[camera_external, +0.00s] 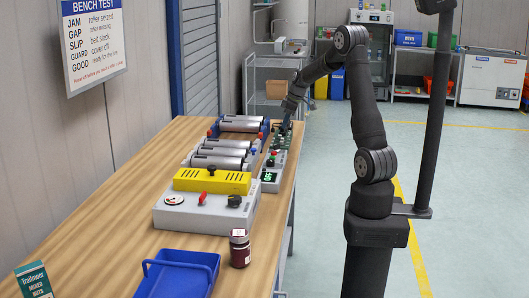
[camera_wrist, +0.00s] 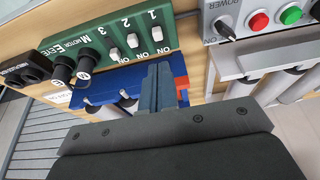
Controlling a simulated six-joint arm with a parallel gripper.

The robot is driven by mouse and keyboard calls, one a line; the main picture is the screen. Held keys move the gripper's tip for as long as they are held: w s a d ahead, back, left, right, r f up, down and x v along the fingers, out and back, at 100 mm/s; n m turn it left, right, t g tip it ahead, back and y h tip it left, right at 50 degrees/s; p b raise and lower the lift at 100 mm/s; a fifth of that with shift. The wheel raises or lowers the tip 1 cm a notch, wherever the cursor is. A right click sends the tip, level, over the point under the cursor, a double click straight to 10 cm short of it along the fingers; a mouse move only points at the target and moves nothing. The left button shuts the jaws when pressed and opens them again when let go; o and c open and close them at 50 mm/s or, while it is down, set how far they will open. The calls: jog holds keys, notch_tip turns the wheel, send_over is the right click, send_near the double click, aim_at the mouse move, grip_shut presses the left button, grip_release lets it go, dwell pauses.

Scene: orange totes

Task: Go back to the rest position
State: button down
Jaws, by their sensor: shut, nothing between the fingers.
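My gripper (camera_external: 287,121) is at the far right part of the bench in the external view, low beside a green switch panel (camera_external: 282,138). In the wrist view my gripper's fingers (camera_wrist: 158,86) are together with nothing held. The green panel fills the upper left there, with numbered toggle switches (camera_wrist: 133,40) and black knobs (camera_wrist: 62,68). The fingertips are near the panel's lower edge; whether they touch it I cannot tell. My arm reaches left over the bench from its stand at the right.
A grey unit (camera_external: 190,212) with a yellow guard (camera_external: 211,181), a dark red jar (camera_external: 240,250), a blue tote (camera_external: 181,275) and a snack packet (camera_external: 34,281) stand nearer. A grey control box (camera_external: 271,178) is by the right edge. The floor at right is clear.

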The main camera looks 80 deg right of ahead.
jog(key=w, duration=0.1)
jog(key=w+f, duration=0.1)
jog(key=w, duration=0.1)
jog(key=shift+a+f, duration=0.1)
jog(key=shift+f, duration=0.1)
notch_tip(320, 180, up, 12)
jog(key=r+m+g, duration=0.1)
jog(key=m+g, duration=0.3)
jog(key=m, duration=1.4)
notch_tip(320, 180, down, 10)
jog(key=shift+w+r, duration=0.1)
jog(key=shift+r, duration=2.5)
